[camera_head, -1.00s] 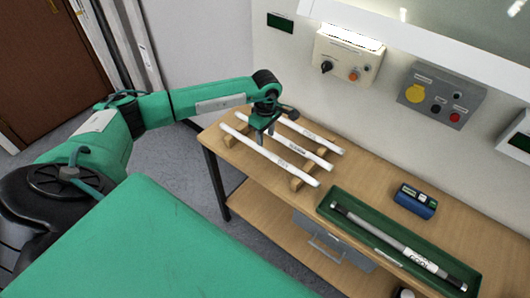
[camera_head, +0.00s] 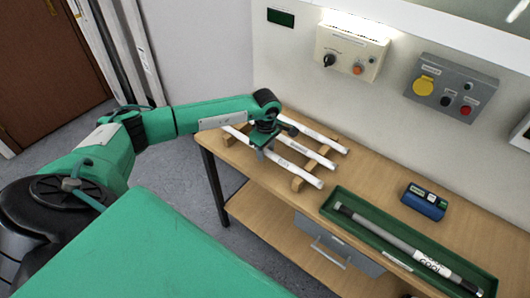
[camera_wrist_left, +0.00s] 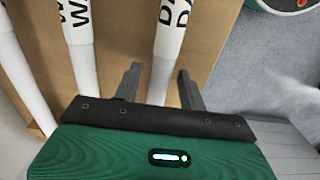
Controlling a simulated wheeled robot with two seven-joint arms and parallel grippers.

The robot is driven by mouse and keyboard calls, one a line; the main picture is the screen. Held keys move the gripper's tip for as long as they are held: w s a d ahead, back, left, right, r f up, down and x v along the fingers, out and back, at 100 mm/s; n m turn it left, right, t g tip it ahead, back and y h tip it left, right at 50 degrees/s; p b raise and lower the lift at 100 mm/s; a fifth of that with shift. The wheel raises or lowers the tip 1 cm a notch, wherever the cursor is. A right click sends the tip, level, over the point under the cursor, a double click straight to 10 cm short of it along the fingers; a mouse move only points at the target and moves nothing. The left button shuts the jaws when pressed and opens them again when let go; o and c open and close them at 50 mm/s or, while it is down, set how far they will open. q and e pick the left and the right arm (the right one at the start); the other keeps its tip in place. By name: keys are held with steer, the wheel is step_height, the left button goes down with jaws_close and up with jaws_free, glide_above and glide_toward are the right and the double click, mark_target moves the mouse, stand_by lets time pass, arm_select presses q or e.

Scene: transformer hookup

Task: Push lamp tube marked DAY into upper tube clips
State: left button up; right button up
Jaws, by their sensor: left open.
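Three white tubes lie side by side on wooden rests on the bench. The front tube (camera_head: 299,172) is under my left gripper (camera_head: 262,152). In the left wrist view this tube (camera_wrist_left: 171,35) bears large letters that read "DA", cut off at the edge. My left gripper (camera_wrist_left: 158,88) is open there, its fingers on either side of this tube; I cannot tell whether they touch it. The middle tube (camera_head: 318,159) is marked with a "W" in the wrist view (camera_wrist_left: 78,40). The back tube (camera_head: 325,138) lies behind. No tube clips can be made out. My right gripper is not in view.
A green tray (camera_head: 330,202) holding a grey tube (camera_head: 395,241) and a blue device (camera_head: 424,201) are on the bench's right. A beige switch box (camera_head: 350,52) and a grey box (camera_head: 450,88) hang on the wall. A white beam (camera_head: 440,40) crosses the top right.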

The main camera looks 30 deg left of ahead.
mark_target(266, 149)
arm_select(q)
steer(key=c, duration=0.9)
steer(key=shift+r, duration=0.1)
steer(key=shift+r+p, duration=1.25)
steer(key=shift+r, duration=1.65)
